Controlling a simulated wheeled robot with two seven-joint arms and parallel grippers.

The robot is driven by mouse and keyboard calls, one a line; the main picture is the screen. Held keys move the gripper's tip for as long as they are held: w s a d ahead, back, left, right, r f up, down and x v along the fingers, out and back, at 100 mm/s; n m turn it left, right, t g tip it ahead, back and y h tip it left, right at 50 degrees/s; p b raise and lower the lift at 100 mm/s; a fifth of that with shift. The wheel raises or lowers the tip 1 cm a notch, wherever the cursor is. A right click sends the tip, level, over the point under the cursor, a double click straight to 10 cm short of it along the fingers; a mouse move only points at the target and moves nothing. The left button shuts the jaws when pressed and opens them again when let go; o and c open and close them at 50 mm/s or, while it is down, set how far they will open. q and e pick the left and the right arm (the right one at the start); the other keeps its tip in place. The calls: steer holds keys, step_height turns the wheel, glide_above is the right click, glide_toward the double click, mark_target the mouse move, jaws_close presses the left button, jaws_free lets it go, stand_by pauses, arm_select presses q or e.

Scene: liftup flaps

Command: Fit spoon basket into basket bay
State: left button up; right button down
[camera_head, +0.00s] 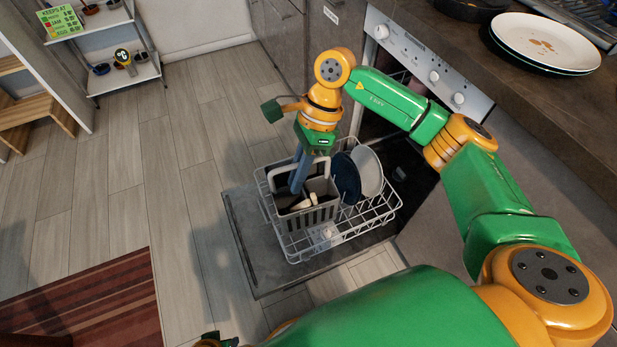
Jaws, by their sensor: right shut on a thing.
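The grey spoon basket (318,216) has slotted sides and a tall handle, and holds several utensils. It is upright at the front left of the white wire rack (333,240). My right gripper (299,178) reaches down from above and is shut on the basket at its handle. The fingertips are partly hidden by the handle. I cannot tell whether the basket's bottom is seated in the basket bay, as the basket covers that part of the rack. My left gripper's fingers do not show.
The rack sits over the open dishwasher door (243,245). A dark blue plate (346,178) and a white plate (367,170) stand just right of the basket. Plates (545,42) lie on the counter. Free floor (150,190) is at left, with a striped rug (85,310).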

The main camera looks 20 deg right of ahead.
arm_select(q)
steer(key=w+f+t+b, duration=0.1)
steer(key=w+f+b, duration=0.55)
steer(key=b, duration=0.95)
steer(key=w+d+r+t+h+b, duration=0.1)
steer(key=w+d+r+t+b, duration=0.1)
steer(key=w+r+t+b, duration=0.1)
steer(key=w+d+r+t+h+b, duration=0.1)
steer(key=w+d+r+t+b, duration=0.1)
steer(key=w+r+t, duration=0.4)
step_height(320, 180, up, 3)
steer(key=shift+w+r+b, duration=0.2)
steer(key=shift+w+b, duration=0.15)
steer(key=shift+b, duration=0.05)
arm_select(e)
steer(key=w+f+m+t+h, duration=0.1)
steer(key=w+f+m+t, duration=0.2)
steer(key=f+m, duration=0.5)
steer(key=w+f+m+t+h, duration=0.1)
steer(key=w+f+m+t, duration=0.2)
steer(key=f+m, duration=0.6)
step_height(320, 180, down, 9)
steer(key=shift+d+f+t, duration=0.1)
steer(key=shift+d+t, duration=0.2)
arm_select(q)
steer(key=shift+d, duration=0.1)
arm_select(e)
steer(key=shift+w, duration=0.1)
